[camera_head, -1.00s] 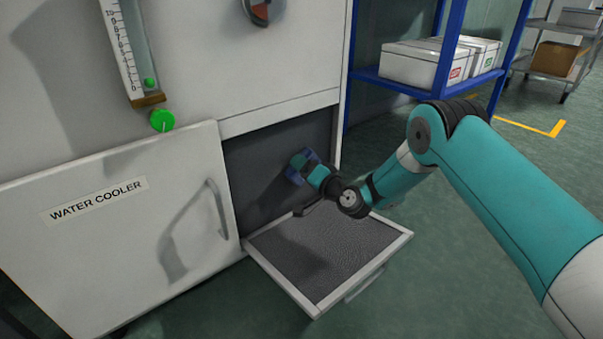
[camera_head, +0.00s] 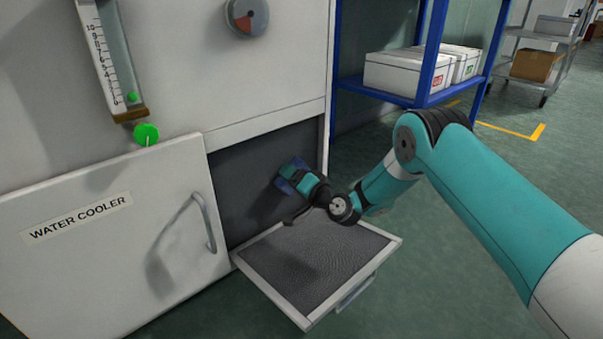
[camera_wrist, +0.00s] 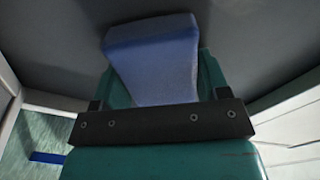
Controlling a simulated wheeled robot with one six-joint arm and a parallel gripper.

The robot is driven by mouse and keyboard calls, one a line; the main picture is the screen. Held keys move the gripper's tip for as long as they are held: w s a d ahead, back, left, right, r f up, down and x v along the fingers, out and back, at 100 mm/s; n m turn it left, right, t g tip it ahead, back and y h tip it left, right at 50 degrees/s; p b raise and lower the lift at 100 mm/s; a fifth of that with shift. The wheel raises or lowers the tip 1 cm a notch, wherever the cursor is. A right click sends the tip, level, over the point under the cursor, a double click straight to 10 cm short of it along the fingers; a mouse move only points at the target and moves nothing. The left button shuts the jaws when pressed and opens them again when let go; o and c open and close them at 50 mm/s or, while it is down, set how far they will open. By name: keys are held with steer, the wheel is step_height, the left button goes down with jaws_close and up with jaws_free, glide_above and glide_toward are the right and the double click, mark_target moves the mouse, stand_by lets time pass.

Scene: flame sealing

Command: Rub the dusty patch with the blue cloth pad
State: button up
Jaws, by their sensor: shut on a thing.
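My gripper (camera_head: 293,177) is shut on the blue cloth pad (camera_head: 284,185), inside the open recess of the white cabinet. The pad also shows large in the wrist view (camera_wrist: 155,58), between the teal fingers, with its far end close to a dark grey surface. I cannot tell whether it touches that surface. The dark grey panel (camera_head: 240,185) forms the back of the recess. I cannot make out a distinct dusty patch in either view; the arm and pad may cover it.
The lowered panel (camera_head: 310,270) with a grey mesh face juts out below the recess. Left of it is the door labelled water cooler (camera_head: 100,240) with a handle (camera_head: 204,222). A blue shelf (camera_head: 400,95) with white boxes stands at the right. The green floor is clear in front.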

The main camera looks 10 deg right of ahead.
mark_target(284, 185)
steer(key=shift+s+a+p, duration=0.3)
steer(key=shift+s+a, duration=0.3)
steer(key=shift+a, duration=0.2)
steer(key=shift+s+a+p, duration=0.3)
steer(key=shift+s+a, duration=0.3)
steer(key=shift+a, duration=0.2)
steer(key=shift+s+a+p, duration=0.4)
steer(key=shift+s+a, duration=0.05)
steer(key=shift+a, duration=0.3)
steer(key=shift+s+a+p, duration=0.4)
steer(key=shift+a, duration=0.35)
steer(key=shift+s+a+r+p, duration=0.2)
steer(key=shift+s+a+p, duration=0.6)
steer(key=shift+a, duration=0.3)
steer(key=shift+s+a+f, duration=0.1)
steer(key=shift+s+a, duration=0.1)
steer(key=shift+a, duration=0.05)
steer(key=shift+s+a+p, duration=0.5)
steer(key=shift+a+p, duration=0.35)
steer(key=shift+p, duration=0.25)
steer(key=shift+s+a+p, duration=0.35)
steer(key=shift+a+p, duration=0.15)
steer(key=shift+a, duration=0.25)
